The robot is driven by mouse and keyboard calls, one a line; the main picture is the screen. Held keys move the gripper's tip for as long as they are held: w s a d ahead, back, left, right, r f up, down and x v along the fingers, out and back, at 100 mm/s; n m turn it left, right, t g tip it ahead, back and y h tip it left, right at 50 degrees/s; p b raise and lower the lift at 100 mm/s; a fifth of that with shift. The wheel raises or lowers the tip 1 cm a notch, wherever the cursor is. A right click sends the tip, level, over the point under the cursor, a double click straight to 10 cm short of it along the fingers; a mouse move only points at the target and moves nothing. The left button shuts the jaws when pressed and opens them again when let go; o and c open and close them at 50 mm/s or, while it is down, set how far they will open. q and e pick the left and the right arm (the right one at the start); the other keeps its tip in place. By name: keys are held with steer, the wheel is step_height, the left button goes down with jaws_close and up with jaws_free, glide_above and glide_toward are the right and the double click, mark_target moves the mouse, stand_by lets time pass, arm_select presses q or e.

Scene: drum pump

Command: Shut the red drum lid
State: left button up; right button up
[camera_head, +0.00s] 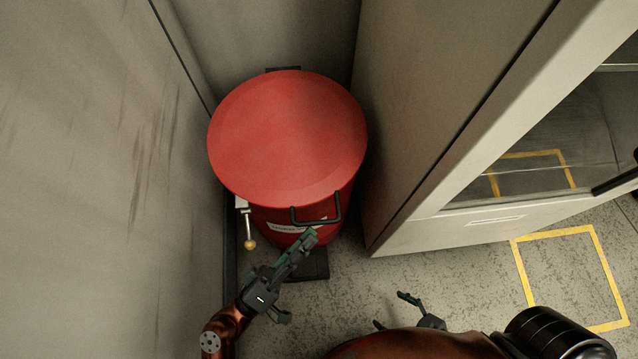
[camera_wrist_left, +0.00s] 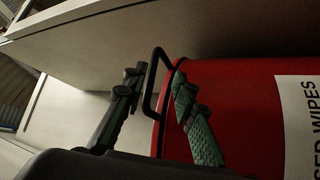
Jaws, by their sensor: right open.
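The red drum (camera_head: 280,218) stands in the corner, with its round red lid (camera_head: 285,135) over the top. I cannot tell whether the lid is fully seated. A black bar handle (camera_head: 337,207) sticks out at the front. My left gripper (camera_head: 307,241) is in front of the drum, just below the handle. In the left wrist view its fingers are apart, with the black handle (camera_wrist_left: 150,85) appearing between them; contact cannot be told. The drum side (camera_wrist_left: 245,95) fills the right there. My right gripper (camera_head: 398,312) is open and empty, low in the head view.
A grey wall (camera_head: 90,150) is close on the left, and a cabinet (camera_head: 430,100) with a glass door stands close on the right. A lever with a brass ball (camera_head: 249,244) hangs at the drum's left. Speckled floor (camera_head: 460,275) is clear at right.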

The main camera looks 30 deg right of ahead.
arm_select(q)
steer(key=v, duration=0.6)
steer(key=shift+a, duration=0.1)
stand_by(0.3)
